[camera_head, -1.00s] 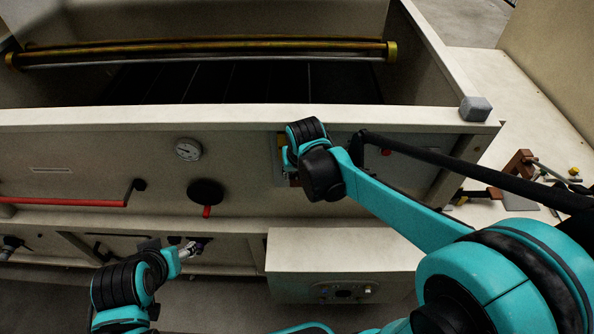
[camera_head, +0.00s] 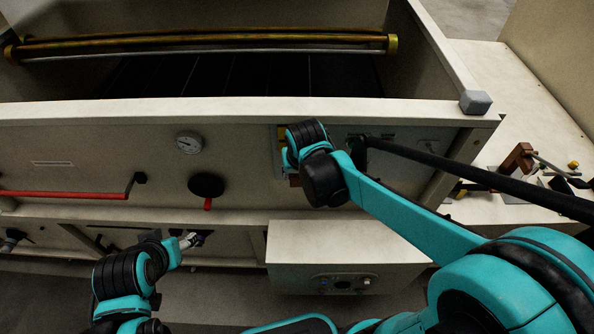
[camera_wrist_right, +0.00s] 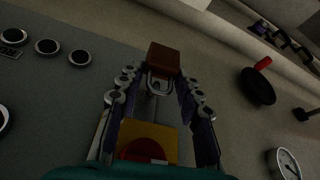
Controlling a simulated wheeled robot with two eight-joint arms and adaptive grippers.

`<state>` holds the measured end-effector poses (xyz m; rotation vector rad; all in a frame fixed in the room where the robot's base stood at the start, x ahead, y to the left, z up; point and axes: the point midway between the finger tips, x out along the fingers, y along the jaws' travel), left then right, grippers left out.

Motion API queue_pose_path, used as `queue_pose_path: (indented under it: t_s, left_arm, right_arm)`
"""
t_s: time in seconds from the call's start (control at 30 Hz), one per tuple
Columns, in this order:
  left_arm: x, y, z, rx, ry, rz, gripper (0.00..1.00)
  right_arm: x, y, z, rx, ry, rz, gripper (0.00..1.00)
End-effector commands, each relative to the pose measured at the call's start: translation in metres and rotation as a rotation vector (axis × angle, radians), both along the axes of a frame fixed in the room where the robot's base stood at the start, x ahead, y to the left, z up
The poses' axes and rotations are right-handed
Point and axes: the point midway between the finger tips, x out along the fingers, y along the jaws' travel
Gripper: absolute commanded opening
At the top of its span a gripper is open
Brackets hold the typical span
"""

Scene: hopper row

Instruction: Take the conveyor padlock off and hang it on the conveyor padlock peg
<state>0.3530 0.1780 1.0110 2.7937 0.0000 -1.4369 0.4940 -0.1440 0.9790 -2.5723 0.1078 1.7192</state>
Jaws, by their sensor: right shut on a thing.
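The red-brown padlock (camera_wrist_right: 164,59) is at the tips of my right gripper (camera_wrist_right: 159,82) in the right wrist view, its grey shackle toward the palm. The right gripper is shut on it. I cannot tell whether the shackle still passes through anything. A yellow plate with a round red part (camera_wrist_right: 150,143) lies between the fingers' bases. In the head view my right wrist hides most of this gripper, and a bit of red-brown (camera_head: 294,181) shows below it. My left gripper (camera_head: 194,239) is low at the left; its jaws are too small to judge. I cannot make out the padlock peg.
The front panel carries a gauge (camera_head: 188,143), a black knob with a red handle (camera_head: 206,186) and a long red bar (camera_head: 65,194). A pale box (camera_head: 345,250) juts out below. A side bench (camera_head: 490,209) with small parts stands at the right.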

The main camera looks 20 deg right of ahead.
Motion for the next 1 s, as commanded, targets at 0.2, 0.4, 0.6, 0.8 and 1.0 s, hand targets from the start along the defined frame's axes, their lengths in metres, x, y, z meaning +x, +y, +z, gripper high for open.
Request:
queue_pose_path:
  t_s: [0.2,0.4,0.6,0.8,1.0]
  left_arm:
    - [0.0,0.0,0.001,0.0,0.0,0.0,0.58]
    - [0.0,0.0,0.005,0.0,0.0,0.0,0.58]
    - [0.0,0.0,0.007,0.0,0.0,0.0,0.58]
    - [0.0,0.0,0.006,0.0,0.0,0.0,0.58]
    - [0.0,0.0,0.006,0.0,0.0,0.0,0.58]
  right_arm:
    - [-0.001,0.0,0.0,0.0,0.0,0.0,0.01]
    - [-0.012,0.004,0.001,0.0,0.0,0.0,0.01]
    - [-0.02,0.006,0.0,0.0,0.0,0.001,0.01]
    - [-0.02,0.006,0.0,0.0,0.0,0.0,0.01]
    - [-0.02,0.006,0.0,0.0,0.0,0.0,0.0]
